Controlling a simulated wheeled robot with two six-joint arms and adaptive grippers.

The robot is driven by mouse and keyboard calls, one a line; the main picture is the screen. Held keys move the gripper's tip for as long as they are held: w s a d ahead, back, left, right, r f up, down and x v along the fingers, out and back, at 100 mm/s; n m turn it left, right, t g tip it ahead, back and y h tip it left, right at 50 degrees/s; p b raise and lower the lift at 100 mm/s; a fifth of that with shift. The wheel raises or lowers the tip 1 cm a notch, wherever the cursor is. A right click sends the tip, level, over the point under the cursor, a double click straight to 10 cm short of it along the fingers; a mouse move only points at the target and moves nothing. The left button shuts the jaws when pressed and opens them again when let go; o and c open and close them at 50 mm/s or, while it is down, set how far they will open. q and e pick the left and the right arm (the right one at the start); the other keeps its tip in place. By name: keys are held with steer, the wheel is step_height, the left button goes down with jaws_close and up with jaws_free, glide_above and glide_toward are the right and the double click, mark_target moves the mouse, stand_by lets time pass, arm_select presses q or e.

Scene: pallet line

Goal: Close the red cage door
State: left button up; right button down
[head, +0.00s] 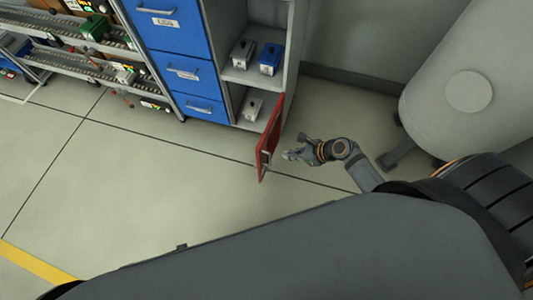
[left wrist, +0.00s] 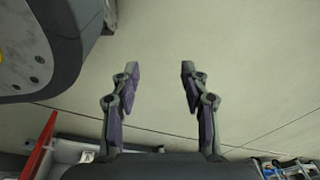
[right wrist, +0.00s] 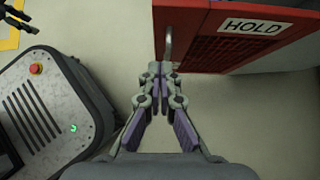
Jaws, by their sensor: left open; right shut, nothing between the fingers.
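The red cage door (head: 270,138) stands swung out from the lower compartment of the grey cabinet in the head view. In the right wrist view the red door (right wrist: 195,22) fills the top, with a white HOLD label (right wrist: 253,27) and a metal handle (right wrist: 169,45). My right gripper (head: 287,155) is to the right of the door. Its fingers (right wrist: 161,68) are shut and empty, tips close to the handle; I cannot tell whether they touch. My left gripper (left wrist: 160,77) is open and empty over the floor. A red panel (left wrist: 40,145) shows at that view's lower left.
The cabinet shelves (head: 240,75) hold small grey boxes and a blue box (head: 270,58). Blue drawers (head: 187,72) stand to the left, then a roller rack (head: 80,65). A large pale rounded body (head: 470,60) stands at right. Floor around the door is clear.

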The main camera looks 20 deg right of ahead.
mark_target(260, 153)
arm_select(q)
steer(key=w+d+r+b, duration=0.1)
steer(key=w+r+b, duration=0.2)
steer(key=w, duration=0.3)
steer(key=shift+d+r, duration=0.4)
steer(key=shift+r, duration=0.5)
arm_select(e)
steer(key=shift+w+a+f, duration=0.8)
steer(key=shift+w+a, duration=0.15)
steer(key=shift+a, duration=0.2)
steer(key=shift+w+a+f, duration=0.85)
steer(key=shift+w+a, duration=0.05)
steer(key=shift+a, duration=0.2)
steer(key=shift+w+a+f, duration=0.8)
steer(key=shift+w+a, duration=0.15)
steer(key=shift+a, duration=0.2)
arm_select(q)
steer(key=shift+s, duration=0.1)
